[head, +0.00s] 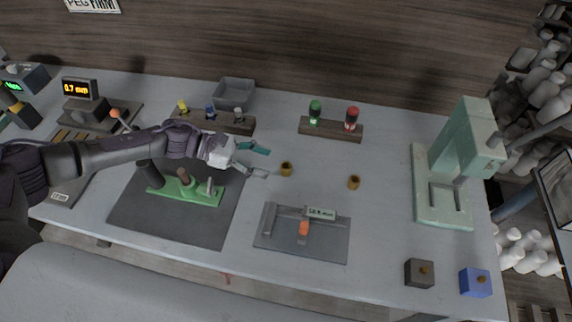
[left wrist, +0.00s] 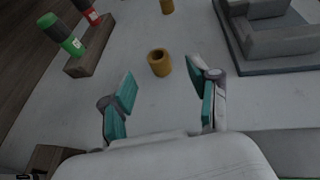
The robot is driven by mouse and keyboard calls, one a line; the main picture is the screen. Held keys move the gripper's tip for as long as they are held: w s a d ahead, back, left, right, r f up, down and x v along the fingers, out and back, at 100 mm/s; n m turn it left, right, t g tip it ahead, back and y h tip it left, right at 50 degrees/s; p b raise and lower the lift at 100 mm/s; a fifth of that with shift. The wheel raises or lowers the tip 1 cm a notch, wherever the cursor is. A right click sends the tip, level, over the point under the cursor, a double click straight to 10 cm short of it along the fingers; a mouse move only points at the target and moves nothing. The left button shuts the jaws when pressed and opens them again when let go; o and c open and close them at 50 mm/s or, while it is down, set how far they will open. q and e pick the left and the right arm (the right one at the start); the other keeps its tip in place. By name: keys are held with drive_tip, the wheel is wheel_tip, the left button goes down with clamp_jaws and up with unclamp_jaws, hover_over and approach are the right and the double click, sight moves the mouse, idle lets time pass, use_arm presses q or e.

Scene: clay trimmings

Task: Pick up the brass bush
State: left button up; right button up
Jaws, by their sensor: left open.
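A small brass bush (head: 286,169), a short hollow cylinder, stands upright on the table just right of my left gripper (head: 264,162). In the left wrist view the same bush (left wrist: 159,62) stands just beyond and between the fingertips of my left gripper (left wrist: 162,86), its open top showing. The left gripper is open and empty, with teal pads apart. A second, similar brass bush (head: 354,182) stands farther right, and it shows at the top edge of the left wrist view (left wrist: 167,6). My right gripper is not in view.
A wooden block (head: 330,130) with a green and a red piece stands behind. A grey fixture plate (head: 275,243) lies in front, and a green fixture (head: 205,196) sits on a dark mat at left. A pale green press (head: 425,205) stands right. The table around the bushes is clear.

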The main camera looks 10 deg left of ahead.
sight(286, 167)
use_arm(q)
drive_tip(key=shift+x, duration=0.8)
drive_tip(key=shift+w+d+f+p, duration=0.1)
drive_tip(key=shift+d+p, duration=0.2)
drive_tip(key=p+x, duration=0.1)
drive_tip(key=x, duration=0.3)
drive_tip(key=shift+w+d+f+p, duration=0.15)
drive_tip(key=shift+d+f+p, duration=0.1)
drive_tip(key=shift+p, duration=0.15)
drive_tip(key=shift+c, duration=1)
clamp_jaws()
